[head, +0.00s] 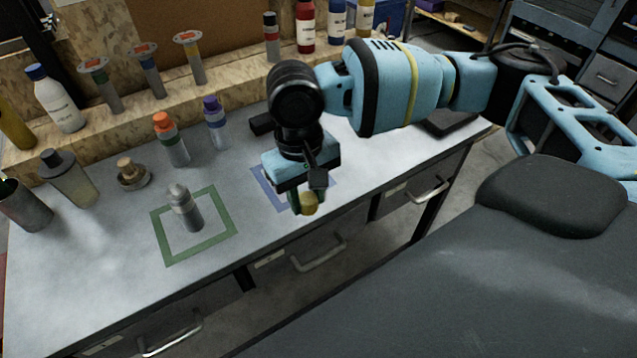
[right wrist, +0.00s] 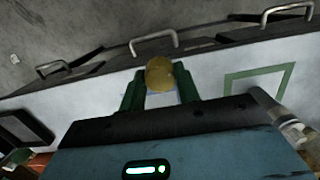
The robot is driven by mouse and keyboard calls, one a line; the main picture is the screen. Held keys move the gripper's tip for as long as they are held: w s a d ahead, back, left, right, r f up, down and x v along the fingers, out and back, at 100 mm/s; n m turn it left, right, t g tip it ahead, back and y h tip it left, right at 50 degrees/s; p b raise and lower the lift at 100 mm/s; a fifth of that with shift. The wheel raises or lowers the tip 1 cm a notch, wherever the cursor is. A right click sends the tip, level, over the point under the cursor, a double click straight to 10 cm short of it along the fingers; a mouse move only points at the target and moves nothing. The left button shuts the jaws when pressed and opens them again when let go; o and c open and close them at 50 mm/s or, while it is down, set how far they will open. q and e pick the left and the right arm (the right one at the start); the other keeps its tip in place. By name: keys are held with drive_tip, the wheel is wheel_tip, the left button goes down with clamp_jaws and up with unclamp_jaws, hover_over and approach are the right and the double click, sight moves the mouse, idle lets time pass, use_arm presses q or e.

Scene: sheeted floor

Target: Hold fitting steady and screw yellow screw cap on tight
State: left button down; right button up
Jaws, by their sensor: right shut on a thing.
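My right gripper (head: 308,203) is shut on the yellow screw cap (head: 309,202) and holds it above the front part of the bench, by the blue square outline. In the right wrist view the cap (right wrist: 160,73) sits between the two green fingers. A grey fitting (head: 185,208) with a lighter band and a narrow top stands upright inside the green square outline (head: 218,242), to the left of and apart from the gripper. In the right wrist view the fitting (right wrist: 291,127) shows partly at the right edge. My left gripper is not in view.
An orange-capped tube (head: 171,140) and a purple-capped tube (head: 215,123) stand behind the fitting. A brass-topped round piece (head: 132,173) and a dark-capped bottle (head: 69,177) are at left. The blue square outline (head: 268,190) is partly hidden by my gripper. The bench's front left is clear.

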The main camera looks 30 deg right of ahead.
drive_tip(key=w+a+r, duration=0.5)
drive_tip(key=w+a, duration=0.2)
drive_tip(key=a, duration=0.2)
drive_tip(key=w+a+r+t, duration=0.1)
drive_tip(key=w+a+r, duration=0.5)
drive_tip(key=a, duration=0.4)
drive_tip(key=shift+w+r, duration=0.25)
drive_tip(key=shift+w, duration=0.1)
